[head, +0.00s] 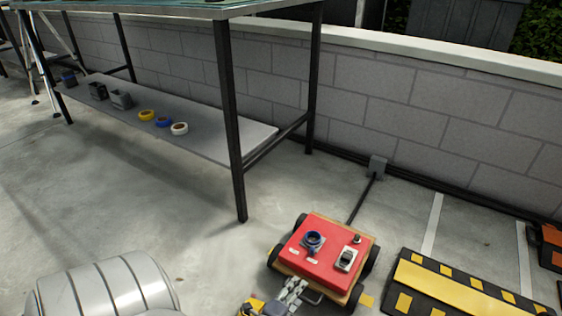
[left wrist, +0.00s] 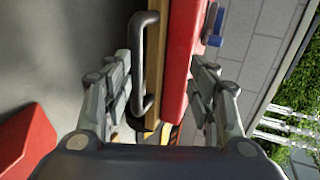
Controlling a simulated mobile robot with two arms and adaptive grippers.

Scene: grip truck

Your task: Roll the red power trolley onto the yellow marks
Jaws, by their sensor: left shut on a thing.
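The red power trolley (head: 321,252) stands on the concrete floor at the lower middle of the head view. It has a red top with a blue round socket and a grey switch box, a wooden deck and black wheels. Its black handle (left wrist: 145,60) shows in the left wrist view. My left gripper (head: 295,292) is at the trolley's near edge, shut on the trolley at the handle side; its fingers also show in the left wrist view (left wrist: 162,90). A small yellow mark (head: 366,299) lies on the floor beside the trolley's near right corner. My right gripper is out of view.
A black-and-yellow ramp (head: 455,285) lies close to the right of the trolley. A metal-legged table (head: 232,130) with a low shelf (head: 200,138) stands at back left. A block wall (head: 420,120) with cables along its foot closes the back.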

